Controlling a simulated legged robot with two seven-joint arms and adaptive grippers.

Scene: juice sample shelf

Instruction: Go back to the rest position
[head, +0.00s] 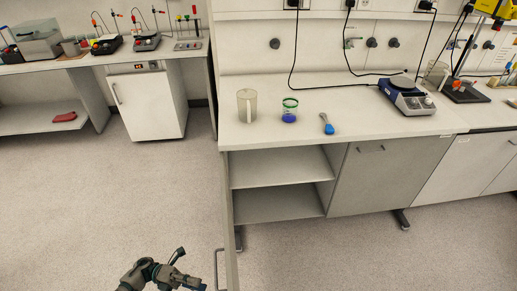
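My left gripper (188,268) is low in the head view, at the bottom edge, over the bare floor and left of the shelf unit. Its fingers look spread, with nothing visible between them; its lowest part is cut off by the frame. My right gripper is not in view. On the white bench (340,105) stand a beige jug (247,106) and a small jar with a green rim and blue contents (289,111). A blue-handled tool (328,125) lies right of the jar. My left gripper is well apart from all of them.
Below the bench is an open shelf (280,167) with empty boards. An upright panel with a handle (220,268) stands close right of my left gripper. A hotplate device (406,96) stands on the bench's right. A red object (65,117) lies on the left shelf. The floor is clear.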

